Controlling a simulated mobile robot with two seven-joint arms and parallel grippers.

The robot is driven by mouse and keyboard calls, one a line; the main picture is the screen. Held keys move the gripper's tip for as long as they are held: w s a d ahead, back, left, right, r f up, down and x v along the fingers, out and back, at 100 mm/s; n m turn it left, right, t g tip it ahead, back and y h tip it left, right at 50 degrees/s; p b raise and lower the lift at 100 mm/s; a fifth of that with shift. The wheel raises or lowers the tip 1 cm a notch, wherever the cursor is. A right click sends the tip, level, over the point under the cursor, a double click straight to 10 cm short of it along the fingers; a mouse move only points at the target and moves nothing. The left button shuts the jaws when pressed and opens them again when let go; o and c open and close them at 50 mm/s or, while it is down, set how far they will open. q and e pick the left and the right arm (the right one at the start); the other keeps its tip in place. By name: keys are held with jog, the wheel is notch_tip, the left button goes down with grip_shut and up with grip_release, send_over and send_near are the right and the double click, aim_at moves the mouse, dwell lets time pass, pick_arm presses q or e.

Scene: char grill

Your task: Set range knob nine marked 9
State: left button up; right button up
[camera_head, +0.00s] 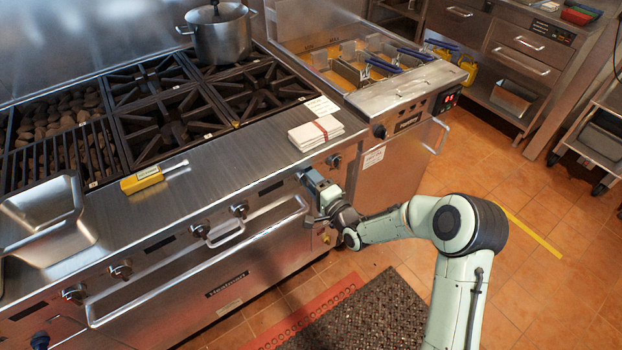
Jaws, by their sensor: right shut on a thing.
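The range's front panel (180,245) carries a row of dark knobs, including one at the left (75,293), one near the middle (238,208) and one at the right (333,160). My right gripper (304,177) is at the panel between the last two of these, shut on a range knob. The gripper's body hides that knob, so its number and setting cannot be read. My right arm reaches in from the lower right. My left gripper is not in view.
The oven door handle (150,284) runs below the knobs. Folded towels (316,134), a yellow tool (142,180) and a metal pan (50,235) lie on the front ledge. A pot (221,40) stands on the back burner. The fryer (400,95) adjoins at right. Floor is open at right.

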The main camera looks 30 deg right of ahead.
jog(key=shift+m, duration=0.3)
dwell(0.4)
jog(key=o, duration=1)
jog(key=shift+c, duration=0.2)
jog(key=shift+s, duration=0.15)
jog(key=s+d, duration=0.1)
jog(key=s, duration=1.2)
jog(key=shift+p, duration=0.35)
